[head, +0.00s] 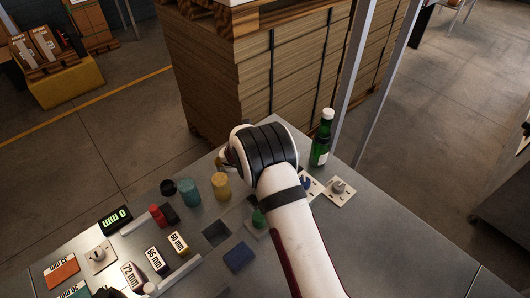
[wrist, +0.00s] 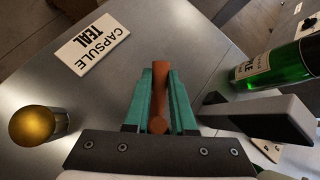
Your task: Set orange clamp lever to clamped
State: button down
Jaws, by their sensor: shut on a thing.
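The orange clamp lever (wrist: 159,90) stands between the teal fingers of my gripper (wrist: 160,76) in the wrist view. The fingers are shut on it, one on each side, and its round end faces the camera. A dark grey block (wrist: 262,117) lies just right of the fingers; I cannot tell if it belongs to the clamp. In the head view my arm hides the lever and the fingers. I cannot read the clamp's setting from these frames.
A green bottle (head: 322,138) stands upright right of my wrist, also in the wrist view (wrist: 288,70). A gold cylinder (head: 220,187) and a teal one (head: 190,192) stand left. A "CAPSULE TEAL" card (wrist: 92,43) lies ahead. A knob plate (head: 340,191) sits right; the right-hand tabletop is clear.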

jog(key=shift+w+r, duration=0.1)
dwell(0.3)
jog(key=c, duration=0.8)
grip_release()
jog(key=shift+o, duration=0.2)
